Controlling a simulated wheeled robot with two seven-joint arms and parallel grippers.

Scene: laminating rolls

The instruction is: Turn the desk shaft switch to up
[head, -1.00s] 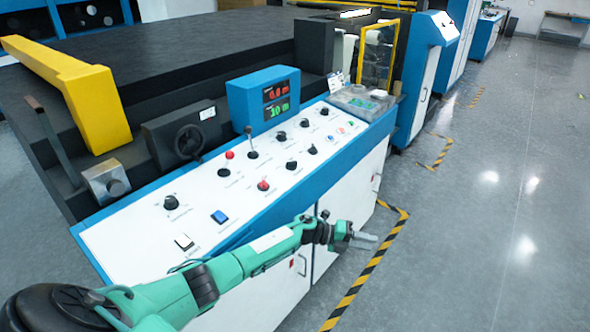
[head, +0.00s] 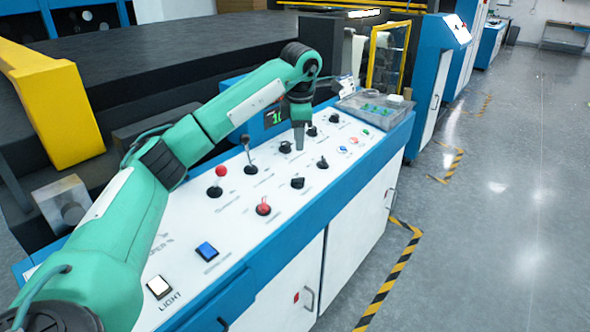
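The white control panel (head: 240,228) of the desk carries several black rotary knobs, and their small labels are too blurred to tell which is the desk shaft switch. One black knob (head: 286,147) is just left of my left gripper (head: 299,146), and another black knob (head: 311,131) is just right of it. The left gripper points down over the panel, fingers seen edge-on, so I cannot tell whether they are open or whether they touch anything. More black knobs (head: 298,183) and (head: 322,163) sit nearer the front edge. My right gripper is not in view.
A red knob (head: 263,209), a red-topped lever (head: 219,174), a black lever (head: 247,150) and a blue button (head: 207,251) stand on the panel. My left arm partly hides the digital display (head: 276,116). A clear tray (head: 372,108) sits at the far end. The floor to the right is free.

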